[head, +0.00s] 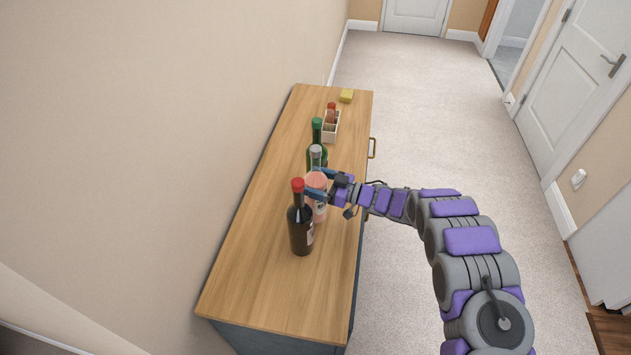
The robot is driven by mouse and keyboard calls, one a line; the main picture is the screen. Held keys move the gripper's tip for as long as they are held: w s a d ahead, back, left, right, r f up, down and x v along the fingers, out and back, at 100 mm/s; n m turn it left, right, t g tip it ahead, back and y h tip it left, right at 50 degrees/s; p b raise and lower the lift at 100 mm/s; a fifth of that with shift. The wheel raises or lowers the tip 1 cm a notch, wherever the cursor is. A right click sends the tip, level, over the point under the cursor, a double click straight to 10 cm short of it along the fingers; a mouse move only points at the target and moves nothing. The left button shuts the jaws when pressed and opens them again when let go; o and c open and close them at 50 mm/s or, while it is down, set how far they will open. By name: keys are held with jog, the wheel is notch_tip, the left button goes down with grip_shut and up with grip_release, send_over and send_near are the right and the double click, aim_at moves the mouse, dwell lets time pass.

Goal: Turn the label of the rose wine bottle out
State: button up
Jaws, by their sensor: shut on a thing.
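The rose wine bottle (317,181) is pink with a grey top and stands upright on the wooden cabinet top, between a dark bottle and a green one. My gripper (312,182) reaches in from the right and is shut on the rose bottle's upper body, one finger on its far side and one on its near side. A pale patch shows low on the bottle's right side; I cannot tell whether it is the label. The dark bottle hides part of its lower left.
The dark red-capped bottle (301,230) stands close in front. The green bottle (317,150) stands close behind. A small white caddy (331,133) and a yellow block (346,96) sit farther back. The wooden top (265,290) is clear at the front; a wall runs along its left.

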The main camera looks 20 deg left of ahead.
jog(key=shift+n+g+b, duration=0.7)
jog(key=shift+g+b, duration=0.05)
jog(key=shift+g, duration=0.35)
jog(key=shift+f+n+g+b, duration=0.1)
jog(key=shift+n+g+b, duration=0.25)
jog(key=shift+b, duration=0.25)
jog(key=shift+n+g+h+b, duration=0.4)
jog(key=shift+g+b, duration=0.15)
jog(key=shift+g, duration=0.1)
jog(key=shift+w+a+n+g+h+b, duration=0.1)
jog(key=shift+n+g+h+b, duration=0.2)
jog(key=shift+n+g+b, duration=0.45)
jog(key=shift+g+b, duration=0.45)
jog(key=shift+g, duration=0.1)
jog(key=o, duration=0.8)
jog(key=shift+r, duration=0.2)
